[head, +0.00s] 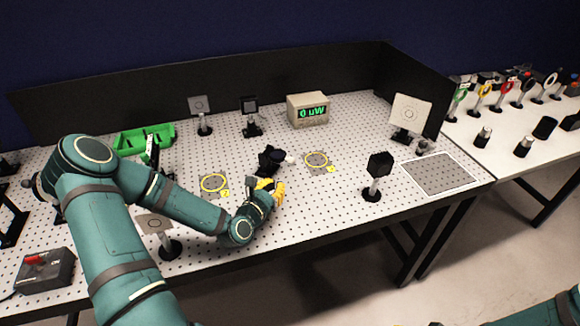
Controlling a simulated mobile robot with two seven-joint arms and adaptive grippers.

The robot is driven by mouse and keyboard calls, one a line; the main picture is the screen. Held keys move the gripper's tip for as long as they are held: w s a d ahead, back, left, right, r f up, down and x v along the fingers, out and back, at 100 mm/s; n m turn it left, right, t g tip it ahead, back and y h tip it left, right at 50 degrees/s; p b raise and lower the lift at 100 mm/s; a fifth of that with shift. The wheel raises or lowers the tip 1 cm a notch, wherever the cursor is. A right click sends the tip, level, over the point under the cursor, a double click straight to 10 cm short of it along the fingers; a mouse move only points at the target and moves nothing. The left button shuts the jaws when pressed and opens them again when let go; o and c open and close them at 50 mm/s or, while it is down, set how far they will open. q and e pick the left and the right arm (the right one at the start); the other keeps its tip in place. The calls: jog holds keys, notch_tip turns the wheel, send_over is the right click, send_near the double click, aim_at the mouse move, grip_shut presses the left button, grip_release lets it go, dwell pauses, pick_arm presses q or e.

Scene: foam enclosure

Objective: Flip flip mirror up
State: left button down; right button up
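The likely flip mirror (268,160) is a small black mount on the perforated board, in the middle of the head view. Its head leans over to the right and ends in a pale tip, so it looks folded down rather than upright. My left gripper (272,188), dark with yellow fingers, is low over the board just in front of the mount. A small gap seems to lie between them, but contact is hard to judge. The fingers overlap, so their opening does not show. My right gripper is out of view; only a piece of my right arm shows at bottom right.
A meter (308,110) reading 0 uW stands behind. A black post-mounted block (380,165) stands to the right, and a post-mounted plate (156,226) stands near my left forearm.

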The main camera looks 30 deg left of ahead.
aim_at(279, 156)
pick_arm(q)
jog(key=w, duration=0.3)
jog(key=w+f, duration=0.1)
jog(key=w, duration=0.2)
jog(key=w+a, duration=0.1)
jog(key=w, duration=0.3)
jog(key=shift+f, duration=0.25)
jog(key=shift+s+d+r, duration=0.1)
jog(key=shift+d, duration=0.15)
